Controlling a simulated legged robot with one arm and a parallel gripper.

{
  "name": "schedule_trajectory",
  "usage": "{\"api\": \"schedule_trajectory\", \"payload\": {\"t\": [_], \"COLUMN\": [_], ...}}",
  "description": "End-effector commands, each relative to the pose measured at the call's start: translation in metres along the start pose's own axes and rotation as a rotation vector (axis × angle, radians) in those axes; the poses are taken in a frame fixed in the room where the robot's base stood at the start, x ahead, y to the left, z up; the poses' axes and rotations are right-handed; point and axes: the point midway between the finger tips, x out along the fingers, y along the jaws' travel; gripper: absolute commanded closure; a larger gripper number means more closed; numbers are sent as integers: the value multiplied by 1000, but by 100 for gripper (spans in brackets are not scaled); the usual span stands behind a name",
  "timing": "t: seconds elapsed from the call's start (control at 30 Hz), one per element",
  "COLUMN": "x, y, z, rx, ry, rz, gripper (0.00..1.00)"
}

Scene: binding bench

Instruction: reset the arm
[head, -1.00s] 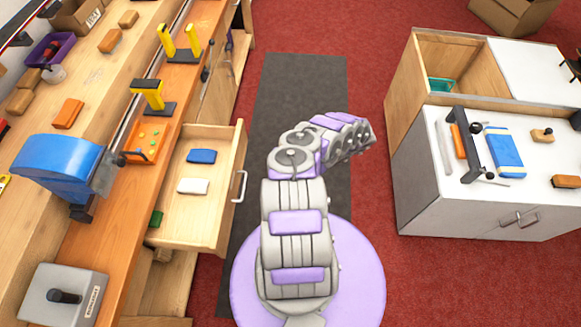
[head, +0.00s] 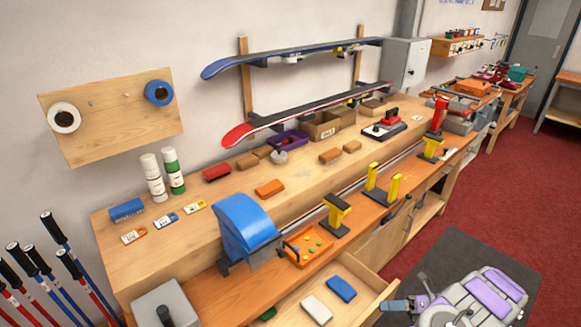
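My arm (head: 487,297) shows at the lower right of the head view, as grey links with lilac pads. It is cut off by the bottom edge. A small grey-blue part (head: 397,305) shows beside the front of the open drawer (head: 378,287), to the left of the arm. I cannot tell whether it is my gripper or the drawer's handle. No fingertips can be made out, and I see nothing held.
The open drawer holds a blue block (head: 341,289) and a white block (head: 316,310). The bench has a blue clamp-like tool (head: 246,226), an orange tray (head: 307,247) and yellow-topped stands (head: 336,213). Skis hang above. Red floor (head: 510,200) is clear at right.

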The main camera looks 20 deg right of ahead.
Motion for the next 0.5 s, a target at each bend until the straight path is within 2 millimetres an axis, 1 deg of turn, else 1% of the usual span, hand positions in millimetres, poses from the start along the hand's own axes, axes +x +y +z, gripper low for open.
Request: {"api": "schedule_trajectory", "payload": {"t": [0.03, 0.13, 0.23, 0.33, 0.47, 0.5], "x": [13, 36, 60, 84, 111, 120], "y": [17, 46, 78, 111, 152, 165], "z": [15, 36, 50, 60, 66, 66], "rx": [-63, -187, -310, -433, -593, -642], "ry": [39, 114, 192, 272, 377, 411], "rz": [10, 25, 51, 77, 112, 127], "gripper": [63, 63, 63, 63, 63, 63]}}
